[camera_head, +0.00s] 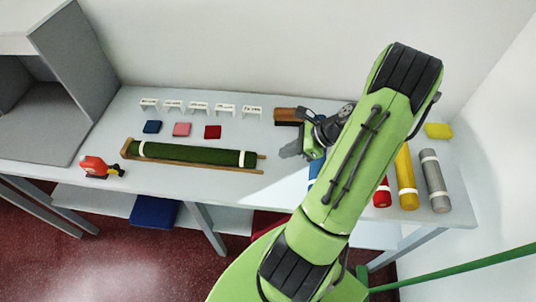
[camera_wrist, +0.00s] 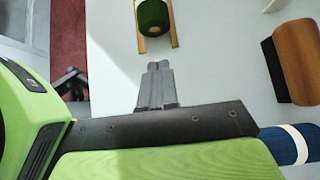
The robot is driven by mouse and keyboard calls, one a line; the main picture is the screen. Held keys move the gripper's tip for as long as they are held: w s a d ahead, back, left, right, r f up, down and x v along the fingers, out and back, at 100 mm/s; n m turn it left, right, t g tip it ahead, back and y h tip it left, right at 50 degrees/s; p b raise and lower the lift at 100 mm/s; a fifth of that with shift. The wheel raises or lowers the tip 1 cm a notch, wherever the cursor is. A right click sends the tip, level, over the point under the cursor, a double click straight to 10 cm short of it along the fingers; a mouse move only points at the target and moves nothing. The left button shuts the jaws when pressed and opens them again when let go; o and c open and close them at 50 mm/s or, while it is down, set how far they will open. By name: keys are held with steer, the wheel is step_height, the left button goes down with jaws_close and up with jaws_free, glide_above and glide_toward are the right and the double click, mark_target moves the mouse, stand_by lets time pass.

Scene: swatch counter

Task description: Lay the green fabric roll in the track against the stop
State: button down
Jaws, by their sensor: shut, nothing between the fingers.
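The green fabric roll (camera_head: 195,154) lies lengthwise in the wooden track (camera_head: 261,157), with a white band near each end. Its left end is at or very close to the stop (camera_head: 127,147) at the track's left end; I cannot tell whether they touch. My gripper (camera_head: 286,153) is shut and empty, to the right of the track's open end and apart from the roll. In the wrist view my gripper's closed fingers (camera_wrist: 158,68) point toward the near end of the green roll (camera_wrist: 153,14), which sits between the two rails (camera_wrist: 174,35).
A blue roll (camera_wrist: 290,145) lies beside my gripper, mostly behind my arm in the head view. Red (camera_head: 382,193), yellow (camera_head: 405,178) and grey (camera_head: 434,180) rolls lie right. A brown-and-black object (camera_head: 288,116), small swatches and labels stand behind. A red-orange dispenser (camera_head: 95,166) is left.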

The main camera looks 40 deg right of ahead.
mark_target(254, 155)
steer(key=w+a, duration=0.1)
steer(key=w+a+f, duration=0.1)
steer(key=w, duration=0.1)
steer(key=w+a+f, duration=0.1)
steer(key=shift+w+a+b, duration=0.25)
steer(key=shift+b, duration=0.15)
steer(key=shift+w+a, duration=0.2)
steer(key=shift+w+a+r+p, duration=0.15)
steer(key=shift+w+a+p, duration=0.5)
steer(key=shift+w+p, duration=0.15)
steer(key=shift+s, duration=0.1)
